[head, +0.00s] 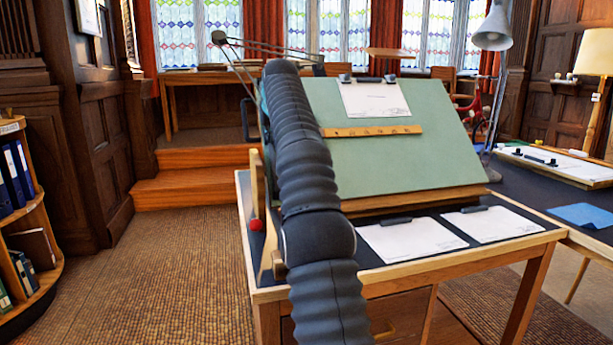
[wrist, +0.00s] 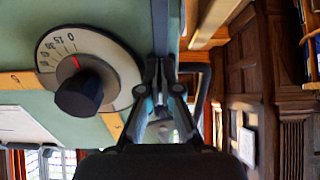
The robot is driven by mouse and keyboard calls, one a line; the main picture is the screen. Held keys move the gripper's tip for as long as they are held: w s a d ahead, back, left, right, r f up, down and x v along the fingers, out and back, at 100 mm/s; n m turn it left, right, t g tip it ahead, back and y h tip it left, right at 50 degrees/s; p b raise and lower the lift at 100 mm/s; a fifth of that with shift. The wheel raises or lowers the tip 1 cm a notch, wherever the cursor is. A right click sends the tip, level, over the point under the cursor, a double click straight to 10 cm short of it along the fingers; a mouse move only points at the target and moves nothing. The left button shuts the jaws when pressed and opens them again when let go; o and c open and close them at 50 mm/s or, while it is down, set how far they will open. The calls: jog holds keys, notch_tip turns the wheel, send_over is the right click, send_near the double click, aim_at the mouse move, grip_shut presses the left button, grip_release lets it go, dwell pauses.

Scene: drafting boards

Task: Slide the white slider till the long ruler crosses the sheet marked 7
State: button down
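A green drafting board (head: 395,165) stands tilted on the desk. The long wooden ruler (head: 385,131) lies across it, below a white sheet (head: 374,100) clipped near the top edge. I cannot read a 7 on any sheet. In the wrist view, a round white dial (wrist: 122,65) with a black knob (wrist: 80,94) and red mark sits beside the ruler (wrist: 22,80). My gripper (wrist: 161,68) is at the board's edge, its fingertips close together by a dark strip. Whether they hold anything is unclear. In the head view my arm hides it. I cannot make out the white slider.
Two more sheets, left (head: 411,239) and right (head: 494,224), lie under dark clips on the desktop before the board. A red knob (head: 255,225) is at the board's left side. A lamp (head: 493,30) and a side table (head: 540,185) stand to the right.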

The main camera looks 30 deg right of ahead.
jog(key=shift+f, duration=0.1)
dwell(0.5)
jog(key=shift+s+a+f+b, duration=0.1)
jog(key=shift+s+f+b, duration=0.25)
jog(key=shift+b, duration=0.45)
jog(key=p+v, duration=0.1)
jog(key=v, duration=0.6)
dwell(0.3)
